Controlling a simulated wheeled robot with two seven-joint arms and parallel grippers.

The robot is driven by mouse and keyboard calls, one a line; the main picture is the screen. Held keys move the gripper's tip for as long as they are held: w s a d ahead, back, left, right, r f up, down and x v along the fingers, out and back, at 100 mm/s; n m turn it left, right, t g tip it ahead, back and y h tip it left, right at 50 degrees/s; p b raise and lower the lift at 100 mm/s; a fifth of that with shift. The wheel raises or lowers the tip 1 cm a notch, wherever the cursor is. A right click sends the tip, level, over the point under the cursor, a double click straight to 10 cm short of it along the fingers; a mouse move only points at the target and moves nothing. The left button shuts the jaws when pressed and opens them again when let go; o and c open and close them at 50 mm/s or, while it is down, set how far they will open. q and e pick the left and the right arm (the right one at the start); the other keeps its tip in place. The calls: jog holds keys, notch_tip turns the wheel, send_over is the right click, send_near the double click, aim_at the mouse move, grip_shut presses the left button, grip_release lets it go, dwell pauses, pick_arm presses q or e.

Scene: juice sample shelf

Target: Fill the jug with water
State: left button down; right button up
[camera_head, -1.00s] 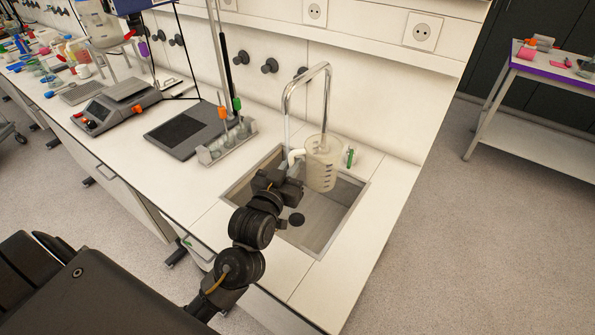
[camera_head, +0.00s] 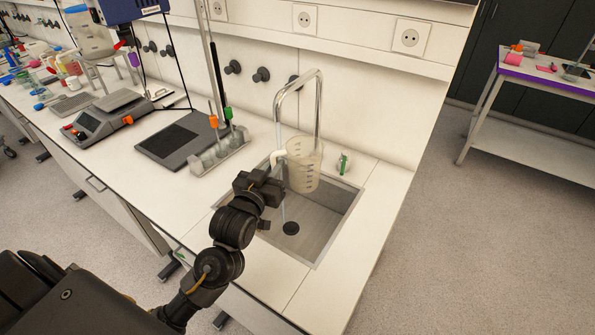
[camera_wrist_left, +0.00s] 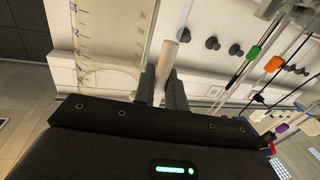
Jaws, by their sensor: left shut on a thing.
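The jug (camera_head: 305,168) is clear, with dark measuring marks and a pale handle. It is held roughly upright above the sink (camera_head: 327,225), beside and under the bent metal tap (camera_head: 319,100). My left gripper (camera_head: 275,183) is shut on the jug's handle. In the left wrist view, the handle (camera_wrist_left: 166,62) sits between the fingers (camera_wrist_left: 163,84) and the marked jug wall (camera_wrist_left: 85,45) is at left. A thin, pale stream (camera_head: 284,207) shows below the handle, towards the drain. I cannot tell whether any water enters the jug. My right gripper is out of view.
A small green-and-white item (camera_head: 343,163) stands on the counter right of the sink. Wall knobs (camera_head: 261,75) are behind. The front counter strip is clear.

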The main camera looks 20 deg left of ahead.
aim_at(290, 168)
pick_arm(q)
jog(key=w+a, duration=0.2)
jog(key=a, duration=0.6)
jog(key=shift+p, duration=0.4)
dwell(4.0)
jog(key=s+d+p, duration=0.1)
jog(key=d, duration=0.3)
jog(key=s+d+p, duration=0.1)
jog(key=d, duration=0.3)
jog(key=s+d+p, duration=0.1)
jog(key=d+p, duration=0.1)
jog(key=d, duration=0.2)
jog(key=shift+r, duration=0.1)
